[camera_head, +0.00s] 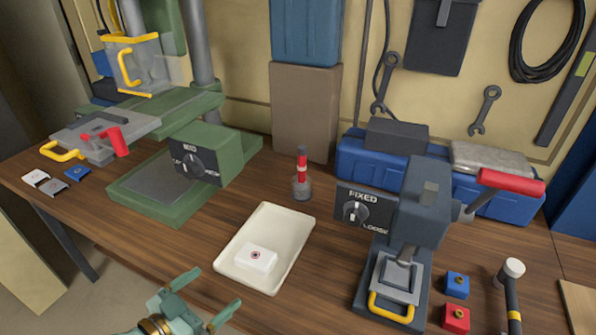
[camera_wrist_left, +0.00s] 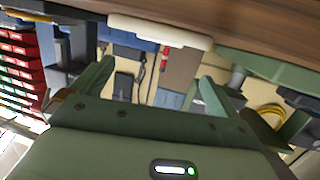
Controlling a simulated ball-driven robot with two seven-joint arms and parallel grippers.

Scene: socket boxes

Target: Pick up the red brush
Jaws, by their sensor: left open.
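The red brush (camera_head: 302,169), with a red handle and a dark top, stands upright in a small grey pot (camera_head: 302,190) on the table behind the white tray. Its lower end is hidden in the pot. A small red piece in the left wrist view (camera_wrist_left: 165,53) may be its handle, but I cannot tell surely. My left gripper (camera_head: 216,287) is open and empty at the bottom of the head view, in front of the brush and to its left, well apart from it. Its two spread fingers also show in the left wrist view (camera_wrist_left: 157,72). My right gripper is not in view.
The white tray (camera_head: 292,222) holds a white box (camera_head: 256,257) and lies between my left gripper and the pot. A green press (camera_head: 225,160) stands left, and a grey press with a red lever (camera_head: 418,205) stands right. A blue case (camera_head: 365,165) is behind.

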